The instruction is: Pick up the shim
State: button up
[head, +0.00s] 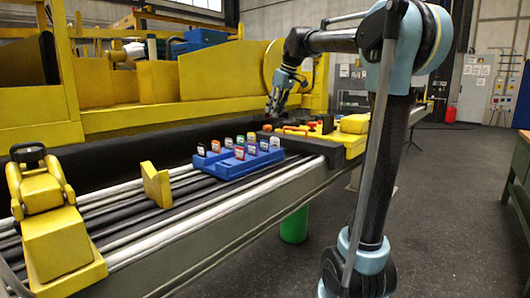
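My gripper (272,110) points down above the far part of the long bench, behind and right of a blue holder. It is small and dark here, and I cannot tell whether its fingers are open or shut. The blue holder (232,170) lies on the rails of the bench. Several small upright tags (240,153) in different colours, with pale labels, stand in it in rows. They may be the shims, but I cannot tell which one is meant. The gripper appears apart from them.
A yellow V-shaped block (156,186) stands left of the holder. A yellow clamp-like fixture (58,230) is at the near left. Orange-red parts (296,130) and a yellow block (355,124) lie farther right. A large yellow machine (150,85) stands behind. A green cylinder (294,226) is below the bench.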

send_over(264, 141)
jog(key=s+d, duration=0.1)
jog(key=s, duration=0.1)
notch_tip(264, 141, down, 10)
jog(key=f, duration=0.1)
jog(key=shift+w+d+x, duration=0.1)
jog(key=shift+w+x, duration=0.05)
jog(key=shift+x, duration=0.65)
jog(key=shift+w+d+x, duration=0.1)
jog(key=shift+w+x, duration=0.05)
jog(key=shift+x, duration=0.7)
jog(key=shift+w+d+x, duration=0.1)
jog(key=shift+w+x, duration=0.05)
jog(key=shift+x, duration=0.65)
grip_shut()
